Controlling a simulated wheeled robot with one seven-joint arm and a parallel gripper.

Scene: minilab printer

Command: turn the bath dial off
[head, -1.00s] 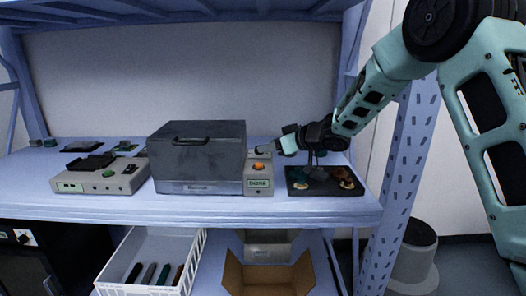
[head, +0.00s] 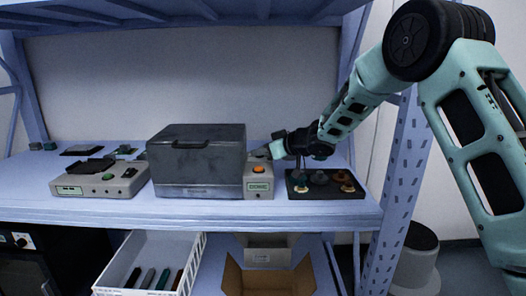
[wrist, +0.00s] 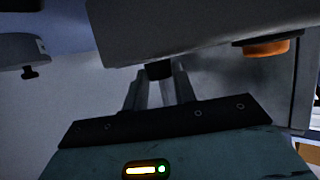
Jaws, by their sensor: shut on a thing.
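The bath (head: 198,165) is a dark grey lidded box on the shelf, with its lid down. A light grey control panel (head: 258,188) is on its right side, with an orange button (head: 260,170) and a small green display. My gripper (head: 270,151) reaches in from the right to the panel's upper part. In the wrist view my gripper (wrist: 160,88) has its fingers closed around a small dark dial (wrist: 158,69) under the grey housing. The orange button (wrist: 265,47) shows to the right of it. The dial's setting cannot be read.
A black tray (head: 330,194) with several coloured knob-like pieces lies to the right of the bath, below my arm. A grey device (head: 100,182) stands to the left. A white basket (head: 150,252) and a cardboard box (head: 268,281) are on the lower level.

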